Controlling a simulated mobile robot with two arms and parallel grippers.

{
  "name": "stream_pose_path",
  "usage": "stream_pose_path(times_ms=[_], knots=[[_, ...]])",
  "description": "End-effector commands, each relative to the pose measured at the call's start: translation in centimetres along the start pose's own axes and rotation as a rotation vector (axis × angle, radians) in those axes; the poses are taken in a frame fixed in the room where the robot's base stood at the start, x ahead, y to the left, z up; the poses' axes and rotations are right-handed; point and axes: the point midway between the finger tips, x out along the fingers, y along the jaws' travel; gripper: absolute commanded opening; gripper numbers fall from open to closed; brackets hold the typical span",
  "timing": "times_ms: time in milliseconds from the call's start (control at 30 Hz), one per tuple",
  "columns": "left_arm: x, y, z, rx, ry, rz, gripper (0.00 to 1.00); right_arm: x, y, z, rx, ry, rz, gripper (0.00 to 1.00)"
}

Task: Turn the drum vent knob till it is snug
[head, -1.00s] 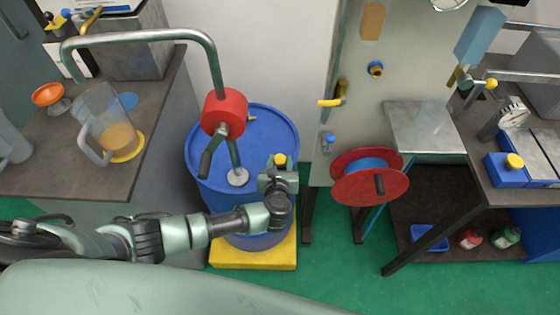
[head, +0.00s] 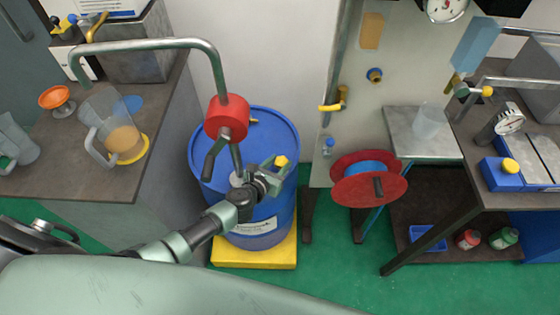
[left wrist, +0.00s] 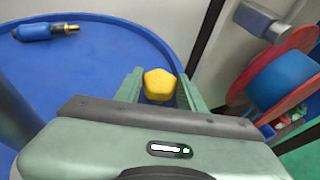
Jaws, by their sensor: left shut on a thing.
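The yellow drum vent knob (left wrist: 159,84) sits near the rim of the blue drum (left wrist: 90,65); in the head view the knob (head: 281,161) shows at the drum's right side. My left gripper (left wrist: 160,88) is shut on the knob, with one green finger on each side of it. In the head view my left gripper (head: 273,172) reaches over the drum (head: 270,135) from the lower left. The underside of the knob is hidden by the gripper. My right gripper is not in view.
A pump with a red body (head: 226,118) and a curved pipe rises from the drum beside my arm. The drum stands on a yellow base (head: 255,252). A red reel (head: 369,178) is to the right. A bench with a jug (head: 112,130) is at left.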

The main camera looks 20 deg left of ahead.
Motion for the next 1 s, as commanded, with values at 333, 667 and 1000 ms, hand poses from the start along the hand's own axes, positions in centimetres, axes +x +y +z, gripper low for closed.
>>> stream_pose_path(times_ms=[333,667,1000], knots=[[0.05,0.45,-0.04,0.074,0.002,-0.171,0.0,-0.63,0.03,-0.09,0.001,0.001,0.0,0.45],[0.06,0.44,-0.09,0.093,0.002,-0.222,0.0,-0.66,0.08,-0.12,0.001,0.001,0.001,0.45],[0.06,0.43,-0.1,0.093,0.002,-0.222,0.42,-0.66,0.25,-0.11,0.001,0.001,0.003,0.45]])
